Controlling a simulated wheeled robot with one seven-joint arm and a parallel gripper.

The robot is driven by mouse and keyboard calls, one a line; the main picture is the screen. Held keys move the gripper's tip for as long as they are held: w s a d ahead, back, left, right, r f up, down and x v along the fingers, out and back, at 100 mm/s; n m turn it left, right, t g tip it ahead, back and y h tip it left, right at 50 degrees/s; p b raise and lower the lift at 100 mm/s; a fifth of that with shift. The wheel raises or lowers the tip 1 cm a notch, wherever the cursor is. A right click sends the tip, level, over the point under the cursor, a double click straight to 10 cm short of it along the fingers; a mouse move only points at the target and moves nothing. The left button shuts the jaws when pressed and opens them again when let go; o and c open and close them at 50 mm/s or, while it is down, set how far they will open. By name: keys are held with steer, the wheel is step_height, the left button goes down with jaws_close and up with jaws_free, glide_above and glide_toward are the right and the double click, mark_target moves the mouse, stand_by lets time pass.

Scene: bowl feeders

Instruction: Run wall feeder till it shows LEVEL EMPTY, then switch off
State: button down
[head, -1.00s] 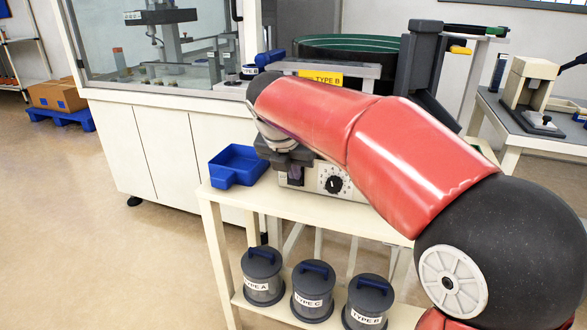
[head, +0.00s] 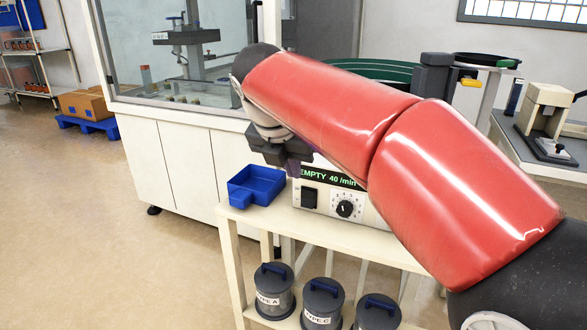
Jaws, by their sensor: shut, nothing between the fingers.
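The feeder's control box (head: 324,212) stands on the cream bench below the bowl feeder (head: 360,70). Its green display (head: 332,178) is lit and reads "EMPTY 40/min"; anything left of that is hidden behind my gripper. A black rocker switch (head: 309,197) is on the box's front, left of a round black dial (head: 345,208). I cannot tell the switch's position. My gripper (head: 292,167) is shut and empty, up and left of the switch and apart from it in the picture. My red arm covers the box's right part and much of the bowl.
A blue tray (head: 256,185) sits on the bench (head: 270,218) left of the box, close under my gripper. Lidded grey canisters (head: 273,290) stand on the lower shelf. A glazed white cabinet (head: 185,165) is behind. Open floor lies at left.

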mark_target(308, 199)
steer(key=shift+a+f+g, duration=0.3)
steer(key=shift+a+f, duration=0.15)
steer(key=shift+f, duration=0.25)
steer(key=b+x, duration=0.2)
steer(key=x, duration=0.7)
steer(key=shift+f, duration=0.25)
steer(key=w, duration=0.1)
steer(key=w+d+f, duration=0.1)
steer(key=w, duration=0.1)
steer(key=shift+f, duration=0.3)
steer(key=shift+w+d+f, duration=0.15)
steer(key=shift+w, duration=0.25)
